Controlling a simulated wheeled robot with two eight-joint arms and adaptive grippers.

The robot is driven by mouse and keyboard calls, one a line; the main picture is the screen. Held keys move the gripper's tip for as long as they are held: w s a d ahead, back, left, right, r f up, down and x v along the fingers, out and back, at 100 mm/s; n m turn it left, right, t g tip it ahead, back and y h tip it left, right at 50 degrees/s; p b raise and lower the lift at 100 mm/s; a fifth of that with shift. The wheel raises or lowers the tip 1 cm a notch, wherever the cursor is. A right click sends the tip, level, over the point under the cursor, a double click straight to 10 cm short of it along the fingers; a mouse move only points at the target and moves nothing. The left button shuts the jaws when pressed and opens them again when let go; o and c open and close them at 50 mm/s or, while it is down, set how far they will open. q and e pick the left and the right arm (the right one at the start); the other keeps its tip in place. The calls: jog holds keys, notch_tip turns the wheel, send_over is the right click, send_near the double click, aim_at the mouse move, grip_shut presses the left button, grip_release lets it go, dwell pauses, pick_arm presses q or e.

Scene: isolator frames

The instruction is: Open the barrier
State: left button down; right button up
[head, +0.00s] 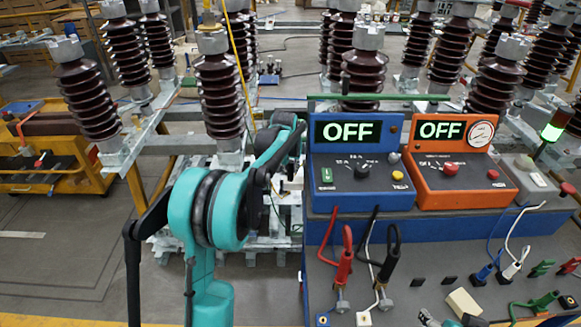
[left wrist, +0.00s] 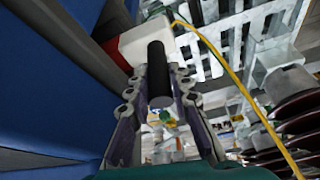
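A thin yellow line (head: 240,62), perhaps the barrier, slants down past the insulators behind my left arm. In the left wrist view a yellow strip (left wrist: 240,85) runs from a white block (left wrist: 147,40) toward the lower right. A black cylindrical handle (left wrist: 160,72) projects from that block. My left gripper (left wrist: 160,82) has a finger on each side of the handle and seems shut on it. In the head view the left gripper (head: 293,148) is left of the blue console, mostly hidden by my arm.
A blue control box (head: 335,199) and an orange one (head: 495,195), both showing OFF, stand on the console (head: 320,222) at right. Brown insulators (head: 220,95) stand behind on metal frames. A yellow cart (head: 65,175) is at left. Floor (head: 60,265) is clear at lower left.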

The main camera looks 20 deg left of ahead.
pick_arm(q)
jog(key=shift+a, duration=0.1)
jog(key=s+a+p, duration=0.2)
jog(key=s+a, duration=0.6)
jog(key=a, duration=0.8)
jog(key=s+a+p, duration=0.3)
jog(key=s+a, duration=0.5)
jog(key=a, duration=0.8)
jog(key=s+a+p, duration=0.2)
jog(key=s+a, duration=0.5)
jog(key=a, duration=0.9)
jog(key=shift+s+a+p, duration=0.35)
jog(key=shift+s+a, duration=0.05)
jog(key=c, duration=1.4)
grip_release()
jog(key=shift+o, duration=0.2)
jog(key=v, duration=1.2)
jog(key=shift+w, duration=0.1)
